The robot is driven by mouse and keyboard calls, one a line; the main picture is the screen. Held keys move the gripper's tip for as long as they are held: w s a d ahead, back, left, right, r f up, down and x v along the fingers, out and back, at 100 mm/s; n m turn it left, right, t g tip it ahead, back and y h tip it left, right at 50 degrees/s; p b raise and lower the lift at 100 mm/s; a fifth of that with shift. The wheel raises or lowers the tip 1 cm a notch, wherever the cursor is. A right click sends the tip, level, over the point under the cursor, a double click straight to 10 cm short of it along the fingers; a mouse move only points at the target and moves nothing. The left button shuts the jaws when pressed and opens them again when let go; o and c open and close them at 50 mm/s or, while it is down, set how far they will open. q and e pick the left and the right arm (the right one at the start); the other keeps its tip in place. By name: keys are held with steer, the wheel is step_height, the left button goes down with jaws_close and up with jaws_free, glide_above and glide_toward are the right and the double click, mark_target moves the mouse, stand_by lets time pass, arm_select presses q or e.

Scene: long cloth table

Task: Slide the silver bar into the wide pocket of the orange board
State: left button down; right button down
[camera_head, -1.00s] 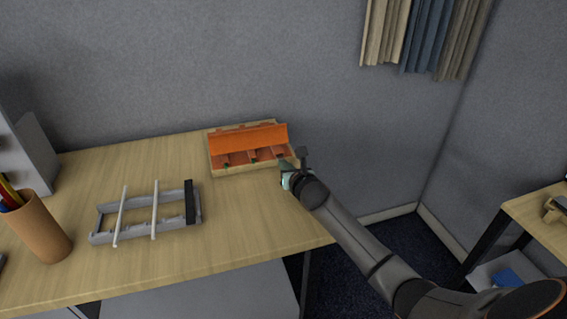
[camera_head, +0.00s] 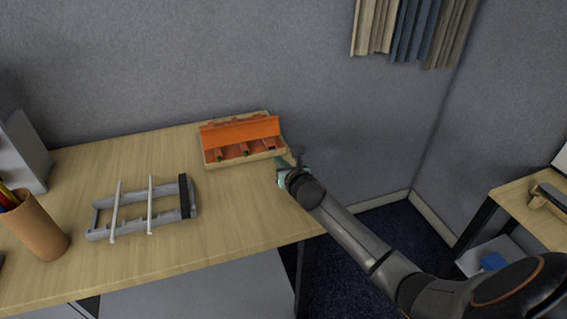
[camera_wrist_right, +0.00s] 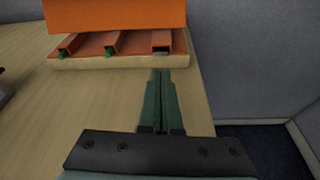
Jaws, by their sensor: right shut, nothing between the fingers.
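The orange board (camera_head: 240,133) lies on a pale wooden base at the table's back right, with a raised orange flap. In the right wrist view, the board (camera_wrist_right: 115,17) shows several pocket openings along its front, with small green parts at some of them. My right gripper (camera_head: 286,161) is beside the board's front right corner. In the right wrist view, its green fingers (camera_wrist_right: 161,72) are together and empty, just short of the base's front edge. Two pale silver bars (camera_head: 116,211) (camera_head: 151,205) lie across a grey rack at left. My left gripper is not in view.
The grey rack (camera_head: 98,234) stands on the wooden table (camera_head: 215,225), with a brown pencil cup (camera_head: 40,232) to its left. The table between rack and board is clear. The table's right edge is just beyond my right gripper. A grey wall closes the back.

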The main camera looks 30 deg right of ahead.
steer(key=p+v, duration=0.1)
steer(key=v, duration=1.1)
steer(key=shift+s+r, duration=0.1)
